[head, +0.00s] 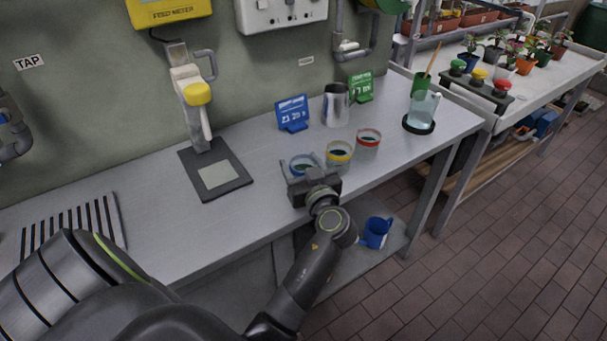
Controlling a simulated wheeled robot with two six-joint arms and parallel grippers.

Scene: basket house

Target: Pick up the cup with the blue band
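The cup with the blue band (302,163) stands at the front of the grey bench, partly hidden behind my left gripper. My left gripper (300,172) reaches over the front edge of the bench. One thin finger shows at the cup's left side, with a small gap to it. The other finger is hard to make out near the cup's right side. The gripper looks open around the cup. A cup with a yellow band (339,154) and a cup with a red band (368,138) stand to the right. My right gripper is out of view.
Behind the cups are a blue sign (292,113), a metal pitcher (335,105) and a green sign (361,88). A glass jug (422,111) stands on a black base at right. A tap (196,96) stands over a dark mat (215,172). A blue watering can (376,232) is below.

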